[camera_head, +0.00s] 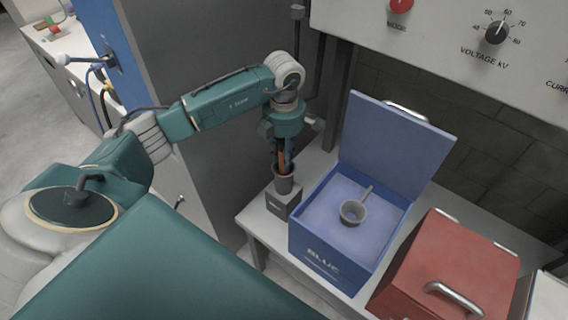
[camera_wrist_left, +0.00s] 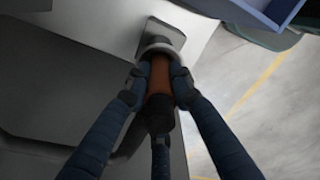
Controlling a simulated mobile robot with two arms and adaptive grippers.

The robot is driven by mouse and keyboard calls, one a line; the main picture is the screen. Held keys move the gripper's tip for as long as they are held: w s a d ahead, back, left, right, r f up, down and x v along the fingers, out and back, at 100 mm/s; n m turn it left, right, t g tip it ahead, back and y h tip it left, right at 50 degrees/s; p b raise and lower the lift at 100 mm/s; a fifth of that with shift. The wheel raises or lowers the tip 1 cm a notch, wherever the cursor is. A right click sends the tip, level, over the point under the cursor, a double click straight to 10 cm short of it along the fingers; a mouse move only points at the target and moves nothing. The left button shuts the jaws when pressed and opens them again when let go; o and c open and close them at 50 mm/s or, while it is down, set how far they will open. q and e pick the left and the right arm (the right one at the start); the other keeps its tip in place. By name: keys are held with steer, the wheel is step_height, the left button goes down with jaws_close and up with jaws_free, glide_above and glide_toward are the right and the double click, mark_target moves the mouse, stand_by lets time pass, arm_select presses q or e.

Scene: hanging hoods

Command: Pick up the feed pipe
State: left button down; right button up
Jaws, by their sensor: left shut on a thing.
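The feed pipe, an orange-brown rod with a dark end, stands upright in a grey cup (camera_head: 284,184) on a small grey stand (camera_head: 283,205) at the left end of the bench. The pipe's orange side shows in the left wrist view (camera_wrist_left: 160,76), its far end inside the cup's pale rim (camera_wrist_left: 150,48). My left gripper (camera_head: 281,160) is just above the cup, its dark fingers shut around the pipe from both sides. The pipe's lower end is hidden in the cup. My right gripper is not in view.
An open blue box (camera_head: 325,240) holding a grey long-handled cup (camera_head: 353,212) stands right of the stand. A closed red box (camera_head: 445,262) with a metal handle is farther right. A grey cabinet (camera_head: 215,135) stands behind my left arm. A control panel (camera_head: 450,35) hangs above.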

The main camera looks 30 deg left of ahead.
arm_select(q)
steer(key=shift+r, duration=0.1)
step_height(320, 180, up, 12)
steer(key=shift+w+f+b, duration=0.1)
steer(key=shift+b, duration=0.65)
step_height(320, 180, up, 10)
steer(key=p, duration=0.3)
stand_by(0.7)
